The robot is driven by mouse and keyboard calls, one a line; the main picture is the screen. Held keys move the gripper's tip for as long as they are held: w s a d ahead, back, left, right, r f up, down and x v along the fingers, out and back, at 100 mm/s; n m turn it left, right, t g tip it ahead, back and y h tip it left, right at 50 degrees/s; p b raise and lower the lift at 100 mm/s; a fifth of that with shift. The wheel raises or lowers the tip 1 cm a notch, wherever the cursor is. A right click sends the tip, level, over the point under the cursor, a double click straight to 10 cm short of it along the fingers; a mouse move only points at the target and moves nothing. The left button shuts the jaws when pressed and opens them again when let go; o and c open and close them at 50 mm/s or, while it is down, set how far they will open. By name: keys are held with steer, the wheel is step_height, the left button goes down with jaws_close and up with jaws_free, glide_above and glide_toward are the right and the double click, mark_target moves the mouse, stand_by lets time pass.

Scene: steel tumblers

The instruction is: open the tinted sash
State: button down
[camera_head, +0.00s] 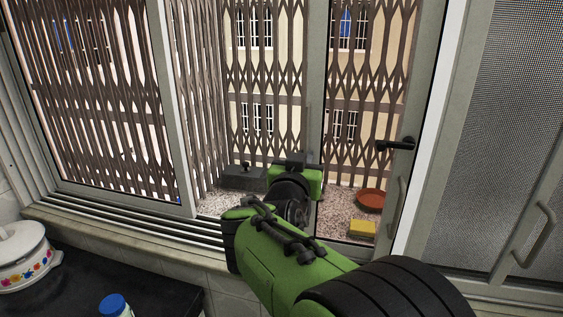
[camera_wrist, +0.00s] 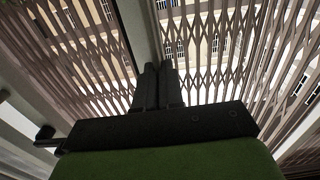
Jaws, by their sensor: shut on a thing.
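The sash (camera_head: 317,70) that I take for the tinted one is a narrow grey-framed pane in the window's middle right, with a black lever (camera_head: 396,144) at its right stile. A slim grey upright pull handle (camera_head: 308,120) shows at its left stile. My gripper (camera_head: 297,158) is at that stile, shut on the handle. In the wrist view my gripper's two dark fingers (camera_wrist: 158,85) are close together beside a grey upright (camera_wrist: 138,25). What lies between the fingertips is hard to make out, and my arm covers the sash's lower left.
A grey-framed sash (camera_head: 172,100) stands at left, a mesh screen (camera_head: 500,130) with handles at right. Outside are a folding grille (camera_head: 265,60), a dark box (camera_head: 245,178), a red-orange dish (camera_head: 370,199) and a yellow block (camera_head: 361,229). A flowered pot (camera_head: 25,258) and blue-capped bottle (camera_head: 113,305) are lower left.

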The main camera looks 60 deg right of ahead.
steer(key=shift+s+d, duration=0.2)
steer(key=shift+s, duration=0.25)
steer(key=c, duration=1.3)
jaws_free()
steer(key=shift+o, duration=0.2)
steer(key=b+v, duration=0.1)
steer(key=v, duration=1.4)
steer(key=shift+a, duration=0.35)
steer(key=shift+s, duration=0.1)
